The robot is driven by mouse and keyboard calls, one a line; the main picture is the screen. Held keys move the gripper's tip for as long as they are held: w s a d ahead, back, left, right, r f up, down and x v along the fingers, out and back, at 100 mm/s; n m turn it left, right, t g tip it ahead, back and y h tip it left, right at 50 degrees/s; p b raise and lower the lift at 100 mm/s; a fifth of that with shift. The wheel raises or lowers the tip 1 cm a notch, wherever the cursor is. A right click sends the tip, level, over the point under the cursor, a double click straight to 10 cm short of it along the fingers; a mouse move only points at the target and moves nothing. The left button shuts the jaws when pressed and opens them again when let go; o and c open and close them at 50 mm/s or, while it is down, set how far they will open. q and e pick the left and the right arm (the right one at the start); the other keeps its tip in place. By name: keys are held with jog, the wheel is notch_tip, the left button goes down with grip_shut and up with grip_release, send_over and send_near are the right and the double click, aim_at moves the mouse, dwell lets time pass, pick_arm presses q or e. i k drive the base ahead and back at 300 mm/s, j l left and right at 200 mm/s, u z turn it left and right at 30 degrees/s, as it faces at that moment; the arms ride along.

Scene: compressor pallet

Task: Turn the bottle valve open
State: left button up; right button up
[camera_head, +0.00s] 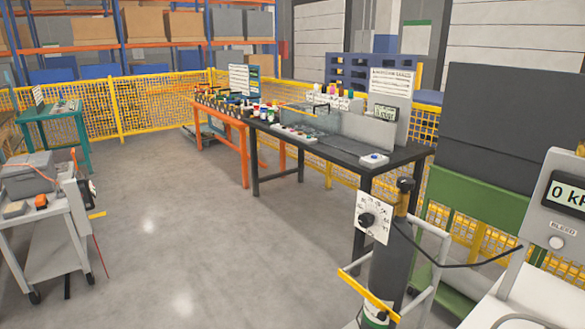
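A dark gas bottle (388,258) stands upright in a light grey frame at the lower right of the head view. A brass-coloured valve (402,205) with a black top (405,185) sits on it. A white panel with a scale and a black round knob (367,220) faces me just left of the valve. A black hose (455,263) runs from the valve to the right. Neither of my grippers is in view. I cannot tell how far the valve is turned.
A grey unit with a display (568,196) reading "0 kP", cut off by the edge, and a "BLEED" button stands at the right. A yellow bar (368,288) crosses the bottle low down. A black table (345,150) stands behind, a grey cart (50,225) at left. The middle floor is clear.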

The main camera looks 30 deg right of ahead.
aim_at(405, 184)
jog(key=i+u, duration=0.3)
jog(key=i, duration=1.7)
jog(key=i+z, duration=0.3)
jog(key=i, duration=0.2)
jog(key=i+z, duration=0.35)
jog(key=i, duration=0.15)
jog(key=i+j+z, duration=0.3)
jog(key=i, duration=0.2)
jog(key=i+z, duration=0.15)
jog(key=z, duration=0.3)
jog(key=i+z, duration=0.15)
jog(key=z, duration=0.3)
jog(key=i+z, duration=0.2)
jog(key=z, duration=0.25)
jog(key=i+j+z, duration=0.1)
jog(key=z, duration=0.3)
jog(key=i+j+z, duration=0.15)
jog(key=z, duration=0.3)
jog(key=i+j+z, duration=0.1)
jog(key=z, duration=0.35)
jog(key=i+j+z, duration=0.15)
jog(key=z, duration=0.3)
jog(key=i+j+z, duration=0.2)
jog(key=z, duration=0.25)
jog(key=i+j+z, duration=0.1)
jog(key=j+z, duration=0.15)
jog(key=z, duration=0.2)
jog(key=j+z, duration=0.25)
jog(key=z, duration=0.2)
jog(key=i, duration=0.05)
